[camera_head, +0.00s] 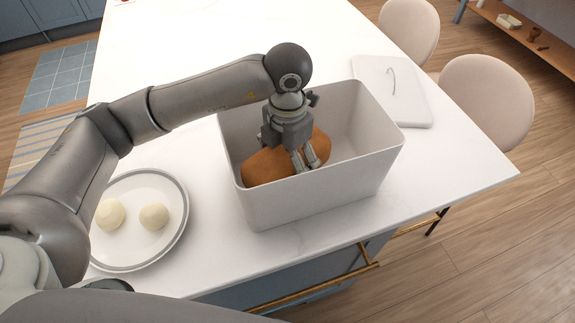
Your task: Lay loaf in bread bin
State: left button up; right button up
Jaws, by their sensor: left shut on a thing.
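The loaf (262,167) is brown and oval and is inside the white bread bin (318,196), toward its left end. The bin is an open rectangular box on the white counter. My left gripper (304,162) reaches down into the bin from above and is shut on the loaf. The near wall of the bin hides the loaf's underside, so I cannot tell whether it touches the floor of the bin. The bin's lid (391,90), white with a thin handle, lies flat on the counter behind and right of the bin. My right gripper is not in view.
A grey-rimmed white plate (181,224) with two pale round balls (154,216) stands left of the bin, below my left arm. Two beige chairs (487,98) stand along the counter's right side. The counter (300,40) is clear behind my arm.

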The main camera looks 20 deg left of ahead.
pick_arm(q)
notch_tip(320, 180, down, 3)
jog(key=shift+p, duration=0.4)
jog(key=shift+f, duration=0.6)
jog(key=o, duration=1.2)
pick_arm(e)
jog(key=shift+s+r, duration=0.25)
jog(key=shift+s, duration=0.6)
